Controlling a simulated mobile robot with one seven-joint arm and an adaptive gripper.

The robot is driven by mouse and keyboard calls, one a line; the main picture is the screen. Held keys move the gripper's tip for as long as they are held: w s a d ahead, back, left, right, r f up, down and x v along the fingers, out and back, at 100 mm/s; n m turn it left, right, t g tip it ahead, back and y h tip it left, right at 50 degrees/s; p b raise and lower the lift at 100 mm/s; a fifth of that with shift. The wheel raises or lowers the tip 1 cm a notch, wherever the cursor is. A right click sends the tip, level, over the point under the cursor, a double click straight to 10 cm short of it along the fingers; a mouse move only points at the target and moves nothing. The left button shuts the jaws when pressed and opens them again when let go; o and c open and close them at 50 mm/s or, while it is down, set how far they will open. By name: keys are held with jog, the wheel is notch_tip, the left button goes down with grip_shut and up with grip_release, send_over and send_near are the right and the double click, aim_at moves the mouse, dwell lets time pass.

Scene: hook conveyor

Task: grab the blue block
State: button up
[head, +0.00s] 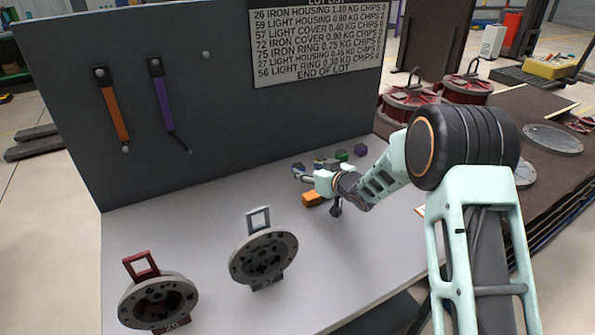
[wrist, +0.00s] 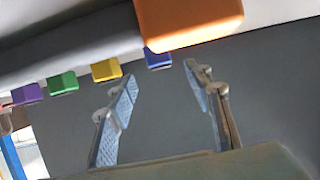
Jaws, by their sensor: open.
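The blue block (wrist: 157,60) shows in the wrist view at the top middle, partly hidden behind the orange block (wrist: 190,24). In the head view the blue block (head: 298,166) is small, at the left end of a row of blocks, just beyond my fingertips. My gripper (wrist: 160,73) is open with nothing between its fingers. In the wrist view the blue block appears in line with the gap between the fingertips, but apart from them. In the head view my gripper (head: 297,175) reaches left, low over the table.
Yellow (wrist: 106,69), green (wrist: 62,84) and purple (wrist: 27,94) blocks continue the row. The orange block (head: 313,198) sits on the table (head: 200,235) by my gripper. Two round flanged parts (head: 264,257) (head: 158,302) stand nearer. A dark panel (head: 230,110) rises behind.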

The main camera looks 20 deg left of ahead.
aim_at(301, 169)
jog(key=x, duration=0.4)
jog(key=shift+a+f, duration=0.15)
jog(key=shift+f, duration=0.25)
jog(key=shift+w+a+f, duration=0.25)
jog(key=shift+w+a, duration=0.15)
jog(key=c, duration=1.2)
